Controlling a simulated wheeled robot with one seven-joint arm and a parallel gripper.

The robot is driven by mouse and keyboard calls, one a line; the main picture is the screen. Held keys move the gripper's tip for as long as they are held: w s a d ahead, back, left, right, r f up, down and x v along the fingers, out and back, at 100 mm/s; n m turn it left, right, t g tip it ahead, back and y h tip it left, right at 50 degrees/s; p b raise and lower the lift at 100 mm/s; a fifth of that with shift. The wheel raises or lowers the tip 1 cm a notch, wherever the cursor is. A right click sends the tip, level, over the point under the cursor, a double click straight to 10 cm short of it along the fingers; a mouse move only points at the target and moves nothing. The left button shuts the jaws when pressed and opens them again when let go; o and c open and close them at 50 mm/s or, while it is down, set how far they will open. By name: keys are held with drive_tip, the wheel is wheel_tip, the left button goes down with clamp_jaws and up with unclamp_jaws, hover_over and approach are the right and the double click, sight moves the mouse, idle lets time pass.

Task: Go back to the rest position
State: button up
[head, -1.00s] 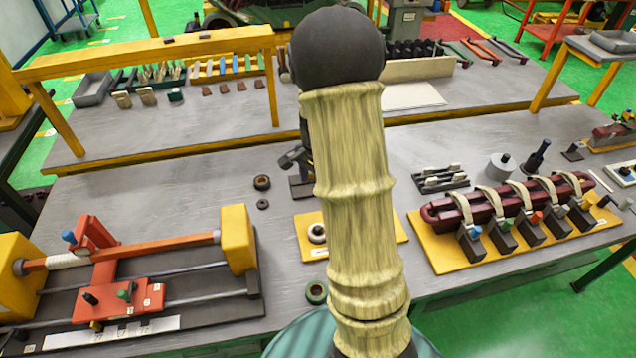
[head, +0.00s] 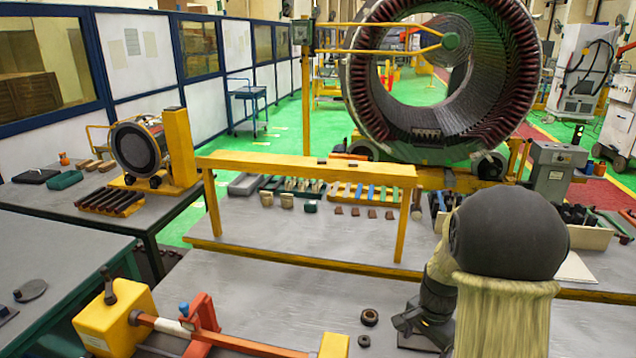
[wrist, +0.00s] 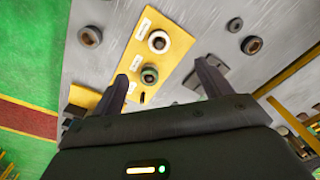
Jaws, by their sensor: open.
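My gripper (wrist: 162,69) shows in the wrist view with its two dark fingers spread apart and nothing between them. It hangs above the table, over a yellow board (wrist: 126,64). The board carries a pale ring (wrist: 158,41) and a greenish ring (wrist: 149,75), which appears between the fingers but below them. In the head view my arm fills the lower right, with a dark round joint and pale sleeve. It hides part of the bench, and the fingertips cannot be made out there.
Loose dark rings (head: 369,317) lie on the near bench. The orange-and-yellow winding fixture (head: 208,322) stands at lower left. A yellow rail frame (head: 300,165) crosses the bench behind. A large stator ring (head: 368,85) stands at the back. Bare grey bench (head: 270,292) lies between fixture and rail.

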drive_tip(key=s+a+r+n+t, duration=0.2)
drive_tip(key=s+a+r+n, duration=0.2)
drive_tip(key=s+a+n, duration=0.7)
drive_tip(key=shift+r+n, duration=0.25)
drive_tip(key=shift+n, duration=0.35)
